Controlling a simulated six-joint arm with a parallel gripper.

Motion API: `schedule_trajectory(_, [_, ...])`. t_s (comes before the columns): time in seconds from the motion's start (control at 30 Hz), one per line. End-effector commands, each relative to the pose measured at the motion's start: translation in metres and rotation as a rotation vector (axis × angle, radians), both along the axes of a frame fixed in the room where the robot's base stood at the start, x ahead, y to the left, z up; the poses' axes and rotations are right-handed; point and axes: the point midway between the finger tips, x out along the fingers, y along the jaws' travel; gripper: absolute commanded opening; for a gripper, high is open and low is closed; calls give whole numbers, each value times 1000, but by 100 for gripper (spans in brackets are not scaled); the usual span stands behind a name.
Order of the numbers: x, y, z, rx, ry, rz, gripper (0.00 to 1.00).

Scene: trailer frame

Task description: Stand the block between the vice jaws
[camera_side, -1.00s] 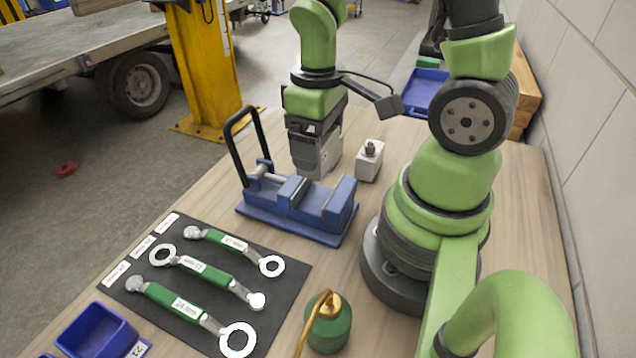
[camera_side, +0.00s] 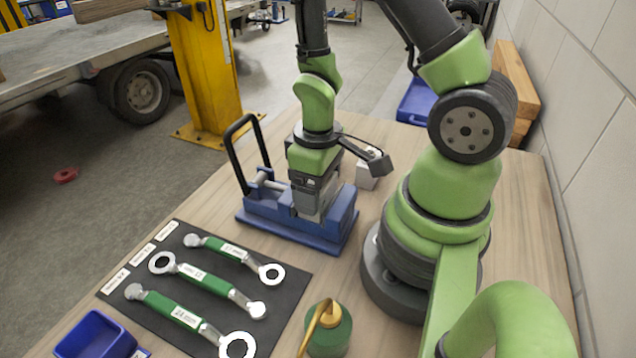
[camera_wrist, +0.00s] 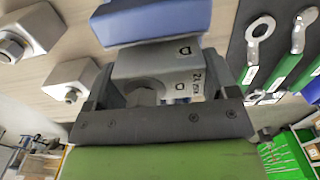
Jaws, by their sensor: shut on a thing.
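The blue vice (camera_side: 275,227), with its black bar handle at the left, stands on the wooden table. My gripper (camera_side: 315,208) points down at the vice's jaw gap in the side view. In the wrist view my gripper (camera_wrist: 160,82) is shut on a grey block (camera_wrist: 168,62) with a nut or bolt head on one face and dark lettering. The vice's blue body (camera_wrist: 165,20) shows just beyond the block. The block's lower end is hidden by the vice in the side view, so I cannot tell whether it touches the vice floor.
Another bolted block (camera_side: 367,174) stands behind the vice; the wrist view shows two such blocks, one (camera_wrist: 35,30) nearer the corner. A mat (camera_side: 262,318) with several green-handled wrenches, a green oil can (camera_side: 330,335) and a blue bin (camera_side: 97,338) lie toward the front.

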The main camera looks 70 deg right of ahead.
Motion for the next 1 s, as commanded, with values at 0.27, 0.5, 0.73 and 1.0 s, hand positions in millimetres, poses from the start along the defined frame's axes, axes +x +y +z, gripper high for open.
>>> schedule_trajectory(0.27, [0, 0, -3, 0, 0, 0, 100])
schedule_trajectory(0.5, [0, 0, -2, 0, -1, 0, 100])
schedule_trajectory(0.73, [2, 0, 16, -1, -6, 0, 100])
schedule_trajectory(1.0, [2, 0, 58, -2, -11, 1, 100])
